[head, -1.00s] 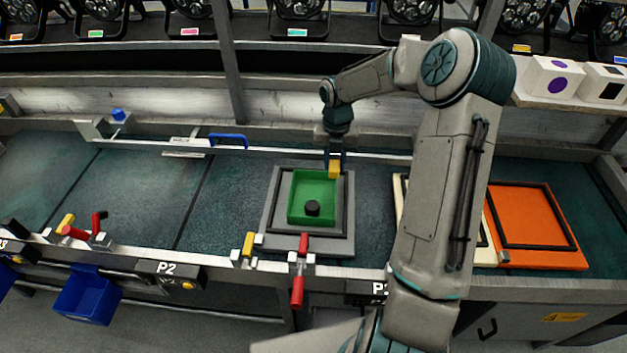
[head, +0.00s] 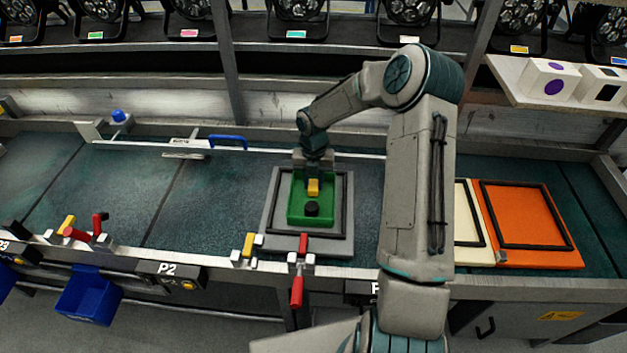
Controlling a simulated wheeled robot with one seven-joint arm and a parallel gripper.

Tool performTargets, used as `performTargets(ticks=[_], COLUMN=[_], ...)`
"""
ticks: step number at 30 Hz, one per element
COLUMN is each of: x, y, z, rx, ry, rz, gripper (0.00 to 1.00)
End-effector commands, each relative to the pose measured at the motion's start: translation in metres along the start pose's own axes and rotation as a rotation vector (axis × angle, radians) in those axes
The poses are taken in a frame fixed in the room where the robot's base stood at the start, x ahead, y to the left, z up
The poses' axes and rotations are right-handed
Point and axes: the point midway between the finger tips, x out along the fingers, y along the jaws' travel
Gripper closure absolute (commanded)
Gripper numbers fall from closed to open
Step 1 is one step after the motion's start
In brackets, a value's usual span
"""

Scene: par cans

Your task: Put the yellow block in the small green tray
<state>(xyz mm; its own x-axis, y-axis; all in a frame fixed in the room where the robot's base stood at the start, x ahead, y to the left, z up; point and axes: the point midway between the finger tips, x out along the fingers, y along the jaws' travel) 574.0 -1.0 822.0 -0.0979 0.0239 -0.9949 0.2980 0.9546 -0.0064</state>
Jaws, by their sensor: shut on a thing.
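The small green tray (head: 294,213) sits on a grey framed plate in the middle of the bench. My gripper (head: 313,183) points down over the back part of the tray. It is shut on the yellow block (head: 313,188), which shows below the fingers. The block appears within the tray's outline; I cannot tell whether it touches the floor of the tray. A black round piece (head: 312,209) lies in the tray just in front of the block.
The grey plate (head: 268,232) has a black frame around the tray. Red and yellow clamps (head: 303,243) stand at the bench's front edge. To the right are a cream board (head: 466,200) and an orange board (head: 574,256). My arm crosses the bench right of the tray.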

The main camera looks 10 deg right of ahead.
Motion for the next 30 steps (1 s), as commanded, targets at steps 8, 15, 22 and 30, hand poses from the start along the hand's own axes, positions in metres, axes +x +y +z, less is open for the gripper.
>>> performTargets(ticks=[8, 15, 22, 30], x=[0.002, -0.003, -0.041, -0.096], y=[0.0, 0.0, -0.001, 0.0], z=[0.0, 0.0, 0.001, 0.001], rx=[0.0, 0.0, 0.001, 0.001], ry=[0.0, -0.001, -0.005, -0.003], rz=[0.0, 0.0, 0.0, 0.0], gripper=[0.52, 0.52, 0.52, 0.52])
